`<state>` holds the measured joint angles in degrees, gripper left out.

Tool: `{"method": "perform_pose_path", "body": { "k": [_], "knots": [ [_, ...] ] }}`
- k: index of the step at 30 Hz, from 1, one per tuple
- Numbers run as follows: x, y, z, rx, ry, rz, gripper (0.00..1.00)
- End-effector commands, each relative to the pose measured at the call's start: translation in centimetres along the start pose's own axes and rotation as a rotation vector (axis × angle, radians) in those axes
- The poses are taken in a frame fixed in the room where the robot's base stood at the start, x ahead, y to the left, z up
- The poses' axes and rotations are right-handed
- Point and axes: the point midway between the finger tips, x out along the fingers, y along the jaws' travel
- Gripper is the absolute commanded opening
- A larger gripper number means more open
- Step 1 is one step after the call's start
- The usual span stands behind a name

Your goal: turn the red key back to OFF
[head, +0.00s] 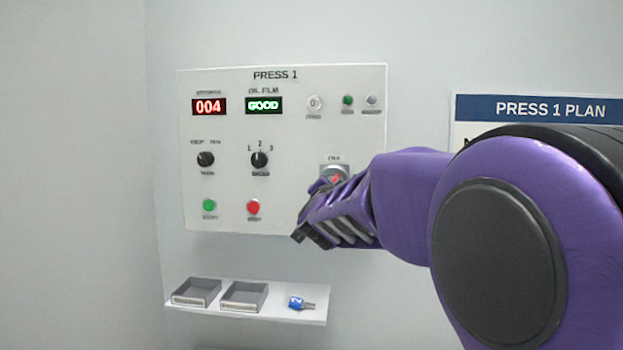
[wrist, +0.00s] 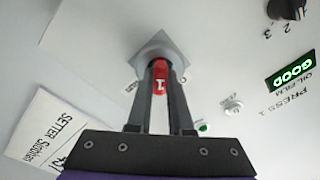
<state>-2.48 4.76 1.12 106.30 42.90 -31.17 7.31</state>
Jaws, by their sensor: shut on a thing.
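The red key (head: 336,180) sits in a grey key switch plate (head: 333,169) at the lower right of the PRESS 1 panel. In the wrist view the red key (wrist: 161,78), marked "1", stands between the two fingers, in front of the grey plate (wrist: 163,47). My gripper (head: 318,203) is at the switch; in the wrist view my gripper (wrist: 161,72) is shut on the red key. The key's lower part and most of the switch markings are hidden, so I cannot read its position.
The PRESS 1 panel (head: 232,130) carries a red "004" display, a green "GOOD" display, black knobs, buttons and lamps. Below, a shelf (head: 285,314) holds two grey trays and a blue key (head: 301,303). A PRESS 1 PLAN sign (head: 540,108) hangs at right.

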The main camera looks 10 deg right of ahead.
Motion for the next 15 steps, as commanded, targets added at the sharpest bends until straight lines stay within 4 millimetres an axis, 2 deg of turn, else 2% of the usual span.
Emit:
{"method": "perform_pose_path", "body": {
  "k": [15],
  "knots": [
    [0.01, 0.28, 0.11, -0.4, -0.02, -0.007, 0.0]
  ]
}}
